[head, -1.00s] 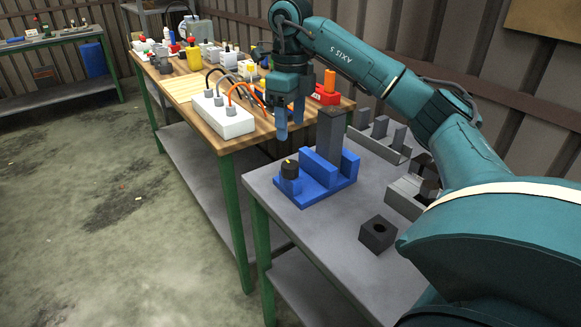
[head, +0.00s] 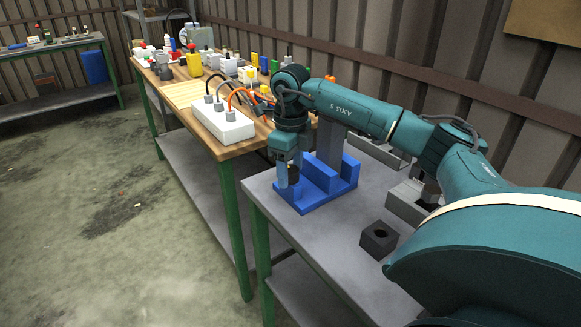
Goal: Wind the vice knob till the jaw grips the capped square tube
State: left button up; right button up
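The blue vice (head: 325,190) stands on the near grey table, with its fixed block and jaw rising from a flat base. A dark grey square tube (head: 330,146) stands upright in it; my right arm crosses in front of its top, so the cap is hidden. The black vice knob (head: 294,173) is at the vice's left end. My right gripper (head: 288,176) points down at the knob, its fingers level with it and partly covering it. I cannot tell whether the fingers press on the knob. My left gripper is out of view.
A dark block with a hole (head: 379,239) sits on the grey table (head: 320,240) in front of the vice. Grey holders (head: 408,203) stand to the right. A white socket strip (head: 222,122) with cables is on the wooden bench behind. The table's left front is clear.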

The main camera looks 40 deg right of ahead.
aim_at(290, 169)
jog(key=c, duration=0.9)
jog(key=shift+r+m+p, duration=0.1)
jog(key=shift+m+p, duration=0.3)
jog(key=shift+p, duration=0.05)
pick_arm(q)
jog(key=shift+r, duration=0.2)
pick_arm(e)
jog(key=o, duration=1)
pick_arm(q)
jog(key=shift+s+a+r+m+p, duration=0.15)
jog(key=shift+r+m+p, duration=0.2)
jog(key=shift+p, duration=0.45)
pick_arm(e)
notch_tip(290, 169, up, 13)
